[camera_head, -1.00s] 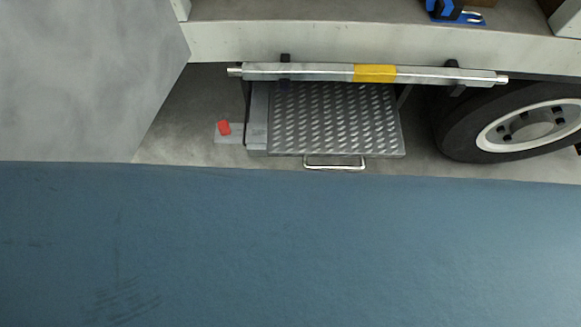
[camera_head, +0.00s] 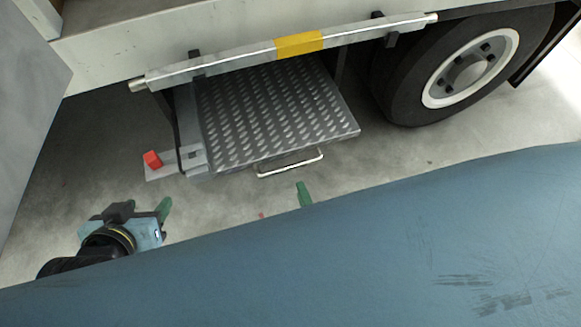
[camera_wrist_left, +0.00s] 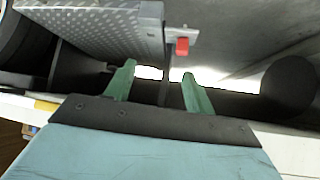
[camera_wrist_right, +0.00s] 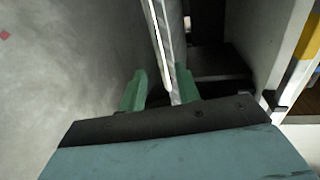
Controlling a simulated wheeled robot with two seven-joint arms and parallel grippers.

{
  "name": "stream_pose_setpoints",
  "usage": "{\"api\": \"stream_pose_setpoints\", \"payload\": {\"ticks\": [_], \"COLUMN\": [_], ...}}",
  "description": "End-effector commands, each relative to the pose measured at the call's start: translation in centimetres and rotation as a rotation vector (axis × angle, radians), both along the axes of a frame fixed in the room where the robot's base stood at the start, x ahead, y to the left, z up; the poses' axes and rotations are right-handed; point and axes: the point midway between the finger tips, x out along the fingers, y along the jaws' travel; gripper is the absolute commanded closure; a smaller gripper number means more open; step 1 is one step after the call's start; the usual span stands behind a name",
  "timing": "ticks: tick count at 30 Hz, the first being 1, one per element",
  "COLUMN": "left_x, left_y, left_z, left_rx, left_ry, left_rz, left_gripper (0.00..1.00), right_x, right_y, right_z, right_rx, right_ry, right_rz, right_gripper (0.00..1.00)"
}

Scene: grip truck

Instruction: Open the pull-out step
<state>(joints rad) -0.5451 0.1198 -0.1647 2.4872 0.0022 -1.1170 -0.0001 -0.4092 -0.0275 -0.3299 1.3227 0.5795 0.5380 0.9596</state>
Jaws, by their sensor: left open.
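The pull-out step (camera_head: 275,110) is a grey tread-plate box under the truck's side, with a thin metal handle (camera_head: 290,163) at its front edge. A red latch (camera_head: 152,159) sits on a bracket at its left; the latch also shows in the left wrist view (camera_wrist_left: 182,46). My left gripper (camera_head: 150,215) is open and empty, below the latch in the head view. My right gripper (camera_head: 290,205) shows one green finger below the handle; the rest is hidden. In the right wrist view its fingers (camera_wrist_right: 160,90) stand apart, with a pale metal bar between or beyond them.
A metal guard bar (camera_head: 230,58) with a yellow band crosses above the step. A wheel (camera_head: 465,70) stands to the right. A grey panel (camera_head: 25,110) is at the left. The blue surface in front hides parts of both arms. Bare floor (camera_head: 90,165) lies left of the step.

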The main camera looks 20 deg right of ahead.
Motion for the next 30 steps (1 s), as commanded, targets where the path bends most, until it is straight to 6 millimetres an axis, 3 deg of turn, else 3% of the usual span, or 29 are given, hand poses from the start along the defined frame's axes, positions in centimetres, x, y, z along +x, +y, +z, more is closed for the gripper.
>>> {"api": "stream_pose_setpoints", "payload": {"ticks": [6,15,24,30], "left_x": [2.6,4.8,5.5,5.5], "left_y": [-1.4,-2.9,-3.9,-4.1], "left_z": [2.5,6.8,10.8,12.1], "left_rx": [-0.054,-0.131,-0.2,-0.22], "left_ry": [-0.21,-0.494,-0.731,-0.8], "left_rz": [-0.02,-0.042,-0.057,-0.061], "left_gripper": [0.46,0.46,0.46,0.46], "right_x": [2.9,6.5,9.1,9.8], "right_y": [0.1,0.2,0.3,0.3], "right_z": [-0.8,-1.5,-2.0,-2.1], "right_rx": [0.0,-0.002,-0.002,-0.002], "right_ry": [0.0,-0.001,0.001,0.002], "right_rz": [0.0,0.0,0.0,0.001], "right_gripper": [0.67,0.67,0.67,0.67]}}
